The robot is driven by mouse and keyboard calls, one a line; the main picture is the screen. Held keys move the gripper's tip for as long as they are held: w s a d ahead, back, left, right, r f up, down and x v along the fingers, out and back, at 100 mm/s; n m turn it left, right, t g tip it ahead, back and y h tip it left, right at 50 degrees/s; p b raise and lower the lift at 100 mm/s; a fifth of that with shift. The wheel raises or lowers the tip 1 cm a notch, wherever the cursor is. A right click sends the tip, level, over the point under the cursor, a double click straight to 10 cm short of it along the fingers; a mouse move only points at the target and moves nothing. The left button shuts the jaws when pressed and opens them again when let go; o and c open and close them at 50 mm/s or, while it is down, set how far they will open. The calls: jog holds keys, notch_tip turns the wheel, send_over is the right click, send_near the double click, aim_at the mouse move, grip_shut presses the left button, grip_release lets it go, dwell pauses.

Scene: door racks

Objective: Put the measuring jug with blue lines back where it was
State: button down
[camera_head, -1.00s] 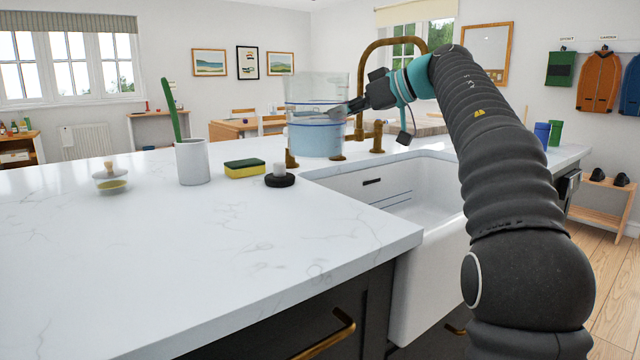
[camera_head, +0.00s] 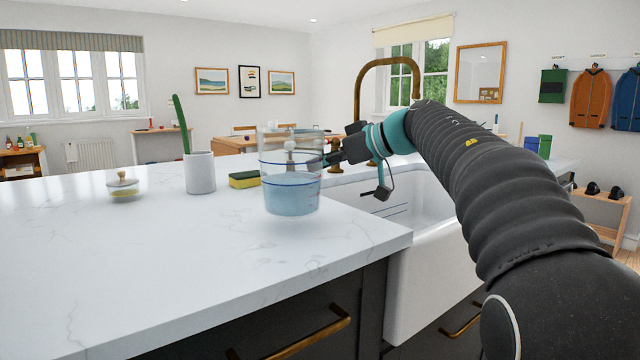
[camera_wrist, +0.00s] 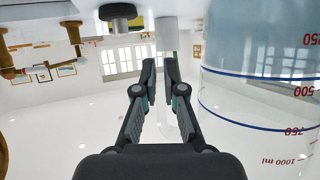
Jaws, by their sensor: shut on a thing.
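The clear measuring jug (camera_head: 291,195) has pale blue liquid in its lower part, blue lines and red markings. It is upright over the white counter near the sink's left side. I cannot tell whether its base touches the counter. My gripper (camera_head: 332,159) is at the jug's upper right side, shut on it. In the wrist view, which is upside down, the jug (camera_wrist: 262,75) fills the right side and shows its blue rings and red numbers. The fingers (camera_wrist: 160,72) are close together beside it; the exact part gripped is hard to see.
A white cup (camera_head: 200,173) with a green brush, a yellow-green sponge (camera_head: 244,180) and a lidded glass dish (camera_head: 122,184) stand behind and left. The white sink (camera_head: 420,205) and brass tap (camera_head: 358,90) are right. The front-left counter (camera_head: 150,265) is clear.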

notch_tip(320, 180, down, 3)
jog(key=b, duration=0.4)
jog(key=shift+f, duration=0.15)
jog(key=c, duration=1.3)
grip_release()
jog(key=shift+o, duration=0.2)
jog(key=p+v, duration=0.2)
jog(key=v, duration=1)
